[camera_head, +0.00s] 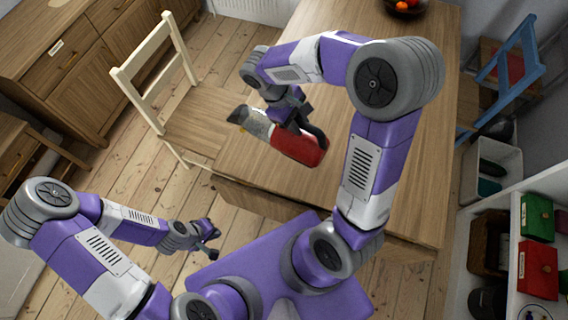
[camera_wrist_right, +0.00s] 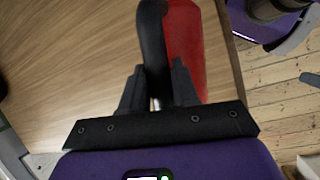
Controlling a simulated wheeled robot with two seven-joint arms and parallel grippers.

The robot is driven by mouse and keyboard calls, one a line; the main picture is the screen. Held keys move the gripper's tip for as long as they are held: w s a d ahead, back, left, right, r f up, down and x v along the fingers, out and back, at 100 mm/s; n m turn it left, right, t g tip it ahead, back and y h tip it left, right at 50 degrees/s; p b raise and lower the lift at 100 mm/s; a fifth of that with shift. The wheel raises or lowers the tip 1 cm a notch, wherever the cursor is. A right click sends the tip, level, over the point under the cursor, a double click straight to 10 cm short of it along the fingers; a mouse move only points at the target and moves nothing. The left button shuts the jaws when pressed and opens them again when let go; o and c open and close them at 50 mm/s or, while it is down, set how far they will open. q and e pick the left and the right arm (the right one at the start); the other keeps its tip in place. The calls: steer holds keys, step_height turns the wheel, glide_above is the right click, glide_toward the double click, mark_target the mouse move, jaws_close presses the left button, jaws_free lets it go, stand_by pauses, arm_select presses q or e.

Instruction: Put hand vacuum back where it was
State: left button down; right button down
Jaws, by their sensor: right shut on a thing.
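The hand vacuum (camera_head: 298,147) has a red body, a dark handle and a pale grey nozzle pointing left. It is over the near left part of the wooden table (camera_head: 400,165); I cannot tell whether it touches the top. My right gripper (camera_head: 291,118) is shut on its handle. In the right wrist view, the fingers (camera_wrist_right: 157,80) close around the black handle (camera_wrist_right: 151,40), with the red body beside it; the nozzle is out of view. My left gripper (camera_head: 211,240) is open and empty, low over the floor left of the table.
A wooden chair (camera_head: 200,122) stands against the table's left side. A blue chair (camera_head: 508,68) is at the right. A fruit bowl (camera_head: 404,8) is at the table's far end. White shelves (camera_head: 505,205) with red and green boxes stand at the right. The middle tabletop is clear.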

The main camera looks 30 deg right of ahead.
mark_target(311, 126)
steer(key=shift+n+t, duration=0.6)
steer(key=shift+n, duration=0.3)
steer(key=s+d+b, duration=0.2)
steer(key=s, duration=0.1)
steer(key=shift+s+d+f, duration=0.1)
steer(key=shift+d+f, duration=0.1)
steer(key=shift+s+d+f, duration=0.1)
step_height(311, 126, down, 10)
steer(key=b, duration=0.3)
steer(key=shift+b, duration=0.3)
steer(key=c, duration=0.8)
jaws_free()
steer(key=shift+s, duration=0.1)
steer(key=shift+c, duration=0.2)
